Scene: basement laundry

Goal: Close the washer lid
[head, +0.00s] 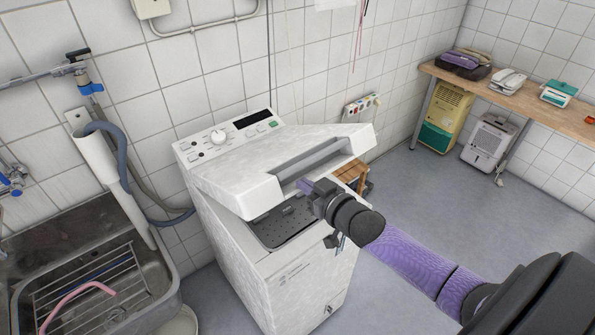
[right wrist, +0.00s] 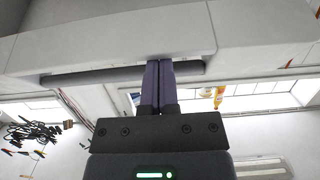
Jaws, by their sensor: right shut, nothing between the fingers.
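The white washer (head: 275,265) stands against the tiled wall, with its control panel (head: 228,137) at the back. Its lid (head: 245,175) is partly open, tilted up above the dark opening (head: 283,222). A grey recessed handle (head: 312,157) runs along the lid's front edge. My right gripper (head: 305,186) is shut and empty, with its fingertips at the underside of the lid's front edge. In the right wrist view, the closed fingers (right wrist: 158,85) reach up to the lid edge (right wrist: 120,35) by a dark strip; I cannot tell whether they touch. My left gripper is out of view.
A metal sink (head: 95,280) with a wire rack and a pink hose stands left of the washer. A small wooden stool (head: 352,174) is behind the washer on the right. The floor between is clear.

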